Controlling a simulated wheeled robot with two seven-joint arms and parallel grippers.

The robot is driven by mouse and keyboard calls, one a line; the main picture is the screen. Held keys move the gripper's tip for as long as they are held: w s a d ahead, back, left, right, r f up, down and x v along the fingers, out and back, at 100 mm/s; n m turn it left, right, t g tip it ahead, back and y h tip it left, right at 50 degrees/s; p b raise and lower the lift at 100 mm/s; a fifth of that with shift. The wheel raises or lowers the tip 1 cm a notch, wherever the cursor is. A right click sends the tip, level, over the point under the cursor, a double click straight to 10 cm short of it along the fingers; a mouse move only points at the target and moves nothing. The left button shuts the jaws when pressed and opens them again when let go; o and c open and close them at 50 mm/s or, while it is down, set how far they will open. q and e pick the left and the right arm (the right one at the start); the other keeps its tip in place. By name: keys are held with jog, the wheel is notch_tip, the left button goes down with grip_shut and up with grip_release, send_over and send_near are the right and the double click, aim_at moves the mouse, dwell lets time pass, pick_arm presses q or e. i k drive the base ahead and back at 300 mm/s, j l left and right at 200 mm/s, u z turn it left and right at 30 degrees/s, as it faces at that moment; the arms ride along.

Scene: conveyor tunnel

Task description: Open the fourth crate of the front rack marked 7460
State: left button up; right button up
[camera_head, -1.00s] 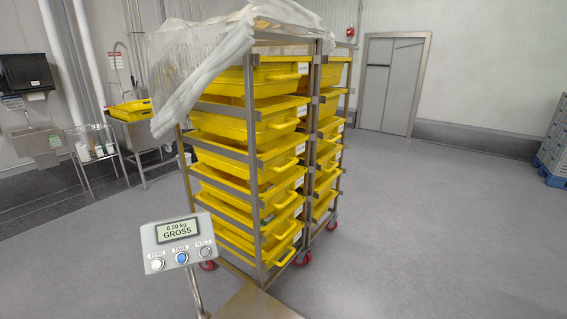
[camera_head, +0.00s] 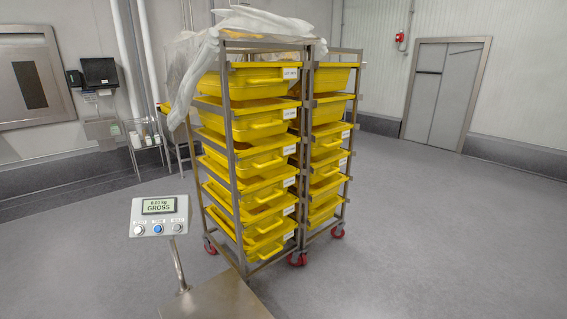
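Two metal racks of yellow crates stand close together in the middle of the head view. The front rack (camera_head: 231,150) holds a column of several crates, each with a front handle and a white label at its right; the label print is too small to read for certain. The fourth crate from the top (camera_head: 260,196) sits in the rack between the crates above and below it. My left and right grippers are both out of view, and neither touches a crate in the picture.
The other rack (camera_head: 350,120) stands behind at the right. Plastic film (camera_head: 250,22) drapes over the top left. A scale display (camera_head: 160,214) and its platform (camera_head: 215,300) stand close at front left. The floor (camera_head: 430,240) at the right is clear.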

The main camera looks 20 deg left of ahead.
aim_at(260, 156)
jog(key=i+l, duration=0.2)
jog(key=i+l+u, duration=0.15)
jog(key=l, duration=0.3)
jog(key=i+l, duration=0.25)
jog(key=i+l+u, duration=0.1)
jog(key=l, duration=0.3)
jog(key=i+l+u, duration=0.1)
jog(key=i+l, duration=0.2)
